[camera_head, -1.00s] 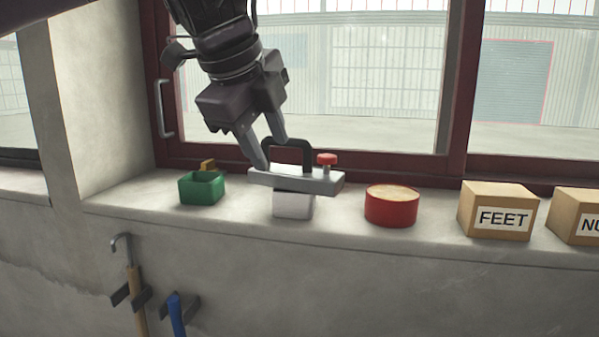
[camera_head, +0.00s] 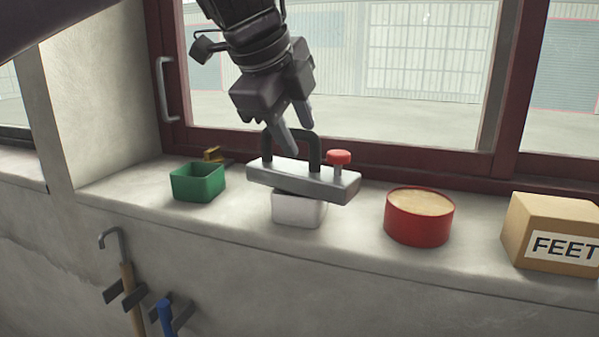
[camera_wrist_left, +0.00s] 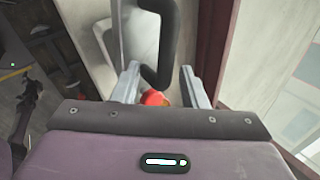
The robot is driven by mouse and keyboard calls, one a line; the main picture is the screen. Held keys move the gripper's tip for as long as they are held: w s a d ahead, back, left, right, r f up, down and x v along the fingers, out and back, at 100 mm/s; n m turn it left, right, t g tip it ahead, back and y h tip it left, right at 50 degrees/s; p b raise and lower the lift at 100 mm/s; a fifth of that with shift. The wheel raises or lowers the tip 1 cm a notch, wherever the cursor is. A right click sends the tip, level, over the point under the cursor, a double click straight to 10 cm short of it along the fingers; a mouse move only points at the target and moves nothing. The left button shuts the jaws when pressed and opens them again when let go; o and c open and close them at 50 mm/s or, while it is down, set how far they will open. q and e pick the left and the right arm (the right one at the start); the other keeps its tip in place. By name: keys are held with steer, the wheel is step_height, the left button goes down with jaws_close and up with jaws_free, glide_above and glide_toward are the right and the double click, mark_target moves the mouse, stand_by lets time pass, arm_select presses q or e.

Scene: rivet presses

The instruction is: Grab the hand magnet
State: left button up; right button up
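The hand magnet (camera_head: 304,181) is a light grey bar with a black arched handle and a red knob. It lies across a small white box (camera_head: 299,209) on the window sill, overhanging it on both sides. My left gripper (camera_head: 299,136) points down at the handle, its fingers apart, one in front of the handle and one by its far side. In the left wrist view the black handle (camera_wrist_left: 159,75) reaches between the spread fingers of the gripper (camera_wrist_left: 158,68), with the red knob (camera_wrist_left: 153,98) beyond. I cannot tell whether a finger touches the handle. My right gripper is not in view.
On the sill (camera_head: 125,188) stand a green open box (camera_head: 197,184), a red round tin (camera_head: 418,219) and a cardboard box marked FEET (camera_head: 558,225). A dark red window frame (camera_head: 400,158) runs close behind. Tools hang on the wall below.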

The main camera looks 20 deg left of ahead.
mark_target(302, 137)
arm_select(q)
steer(key=shift+w+d+f, duration=0.2)
steer(key=shift+w+f, duration=0.7)
steer(key=shift+w, duration=0.1)
steer(key=shift+w+f, duration=0.1)
steer(key=shift+f, duration=0.05)
steer(key=shift+s, duration=0.3)
steer(key=shift+c, duration=0.9)
jaws_close()
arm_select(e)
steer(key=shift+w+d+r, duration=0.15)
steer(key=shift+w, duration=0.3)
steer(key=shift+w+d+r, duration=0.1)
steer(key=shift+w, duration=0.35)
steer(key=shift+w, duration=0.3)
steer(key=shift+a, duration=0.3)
